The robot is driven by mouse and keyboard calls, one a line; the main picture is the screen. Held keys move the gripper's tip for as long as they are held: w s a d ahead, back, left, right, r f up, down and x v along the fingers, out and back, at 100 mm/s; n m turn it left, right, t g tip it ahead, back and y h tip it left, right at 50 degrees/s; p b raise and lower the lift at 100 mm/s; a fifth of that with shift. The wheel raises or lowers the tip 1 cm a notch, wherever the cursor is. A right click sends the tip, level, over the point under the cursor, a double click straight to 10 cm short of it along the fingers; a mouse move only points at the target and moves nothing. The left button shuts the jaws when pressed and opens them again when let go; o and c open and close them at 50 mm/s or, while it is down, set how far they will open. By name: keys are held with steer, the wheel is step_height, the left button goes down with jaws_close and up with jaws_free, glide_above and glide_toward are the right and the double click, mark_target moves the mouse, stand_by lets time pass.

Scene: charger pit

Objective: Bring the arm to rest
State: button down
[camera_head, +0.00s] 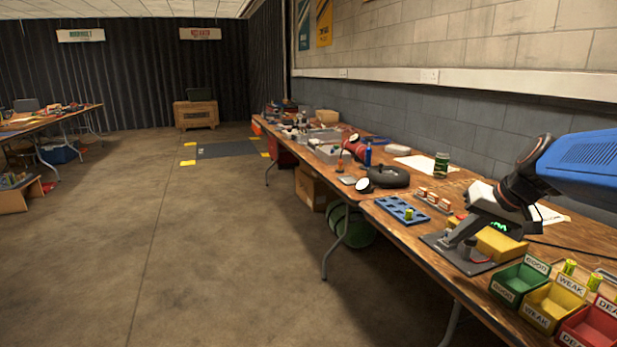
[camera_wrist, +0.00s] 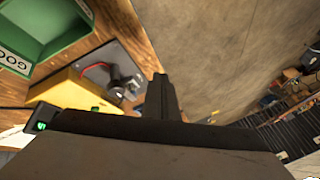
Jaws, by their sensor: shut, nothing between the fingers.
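My gripper (camera_head: 452,240) is at the right of the head view, above the near table, pointing down and to the left. In the wrist view its dark fingers (camera_wrist: 160,95) stand together as one narrow shape, shut with nothing between them. Below it is a grey plate (camera_head: 441,241) with a black and red fitting, which also shows in the wrist view (camera_wrist: 97,76). Beside the plate is a yellow block (camera_head: 497,243), and a dark display with a green trace (camera_head: 500,227) is close by. I cannot tell whether the fingers touch anything.
Green (camera_head: 520,280), yellow (camera_head: 553,305) and red (camera_head: 592,327) labelled bins line the table's near edge. A blue tray (camera_head: 388,207) with a green cell lies beyond the plate. The wall runs along the right.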

steer(key=s+a+f+h, duration=0.1)
steer(key=s+a+f, duration=0.1)
steer(key=s, duration=0.6)
steer(key=s+a+f+n+h, duration=0.1)
steer(key=s+a+f, duration=0.1)
steer(key=s+f, duration=0.3)
steer(key=s+a+f+n+g+h, duration=0.1)
steer(key=s+a+f, duration=0.2)
steer(key=s, duration=0.7)
steer(key=shift+s+f, duration=0.3)
steer(key=shift+f, duration=0.1)
stand_by(2.6)
